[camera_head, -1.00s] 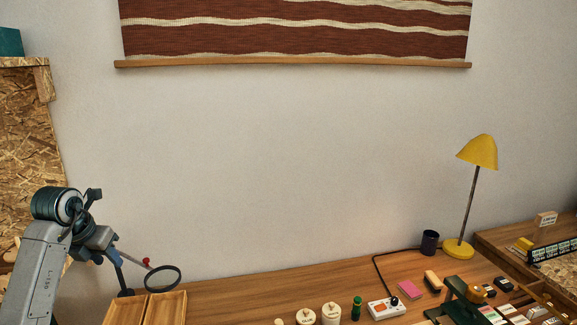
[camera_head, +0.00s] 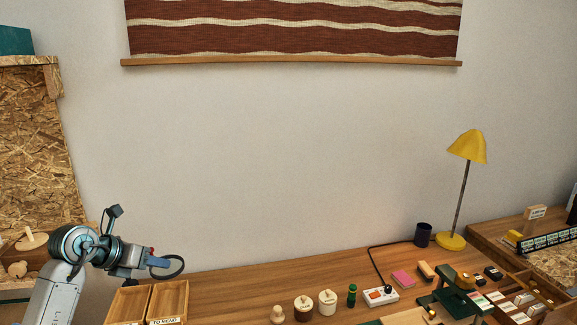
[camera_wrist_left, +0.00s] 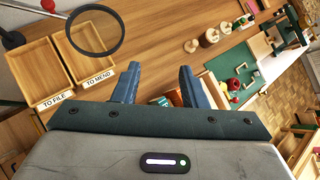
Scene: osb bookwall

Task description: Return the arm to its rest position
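My left arm comes in at the lower left of the head view, and its gripper (camera_head: 160,262) points right, above the back left of the wooden desk (camera_head: 235,285). In the left wrist view its two blue fingers (camera_wrist_left: 158,76) stand apart with nothing held between them. The gripper overlaps the dark ring of a magnifier (camera_head: 181,268) in the head view; I cannot tell from there how far apart they are. My right gripper is in neither view.
Two wooden trays (camera_head: 150,287), labelled "TO FILE" and "TO MEND" in the wrist view, lie below the gripper. Wooden pots (camera_head: 304,306), a switch box (camera_head: 381,296) and a yellow lamp (camera_head: 467,146) stand farther right. An OSB shelf (camera_head: 35,150) is at the left.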

